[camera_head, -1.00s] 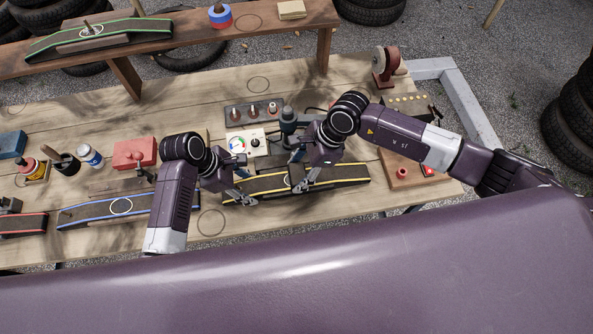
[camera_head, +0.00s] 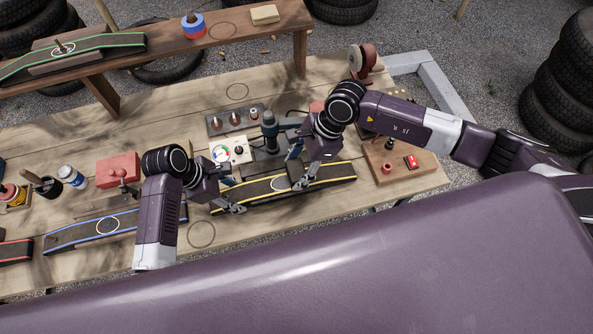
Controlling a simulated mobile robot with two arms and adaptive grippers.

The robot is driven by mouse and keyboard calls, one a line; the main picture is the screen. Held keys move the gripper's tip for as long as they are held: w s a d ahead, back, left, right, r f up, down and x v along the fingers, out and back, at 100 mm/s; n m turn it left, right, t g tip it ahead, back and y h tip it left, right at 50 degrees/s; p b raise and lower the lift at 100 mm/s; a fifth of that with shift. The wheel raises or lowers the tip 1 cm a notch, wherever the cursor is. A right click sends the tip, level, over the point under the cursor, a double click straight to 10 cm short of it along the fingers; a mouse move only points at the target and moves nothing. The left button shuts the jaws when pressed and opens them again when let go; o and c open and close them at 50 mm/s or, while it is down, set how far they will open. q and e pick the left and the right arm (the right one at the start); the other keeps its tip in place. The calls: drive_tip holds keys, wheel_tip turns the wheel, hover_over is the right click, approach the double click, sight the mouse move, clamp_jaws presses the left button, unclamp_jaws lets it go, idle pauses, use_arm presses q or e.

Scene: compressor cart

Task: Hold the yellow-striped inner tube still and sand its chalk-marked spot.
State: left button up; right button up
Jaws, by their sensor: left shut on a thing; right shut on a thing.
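The yellow-striped inner tube (camera_head: 338,173) lies flat and dark on the workbench, with a yellow line along each edge. Its white chalk mark (camera_head: 278,183) shows near its middle, partly visible. My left gripper (camera_head: 233,208) is at the tube's left end and is shut on it. My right gripper (camera_head: 301,184) is over the tube, just right of the chalk mark. It is shut on a small dark block (camera_head: 295,168), which looks low against the tube; its contact with the rubber is hard to make out.
A blue-striped tube (camera_head: 75,235) lies to the left and a green-striped one (camera_head: 110,42) on the back shelf. A gauge box (camera_head: 230,149), a drill-like tool (camera_head: 269,125) and a wooden board (camera_head: 425,163) with small parts stand close to my arms. The front bench strip is mostly bare.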

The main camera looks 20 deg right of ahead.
drive_tip(key=shift+r, duration=2.3)
use_arm(q)
drive_tip(key=o, duration=1.5)
drive_tip(key=v, duration=1.2)
drive_tip(key=shift+a, duration=0.1)
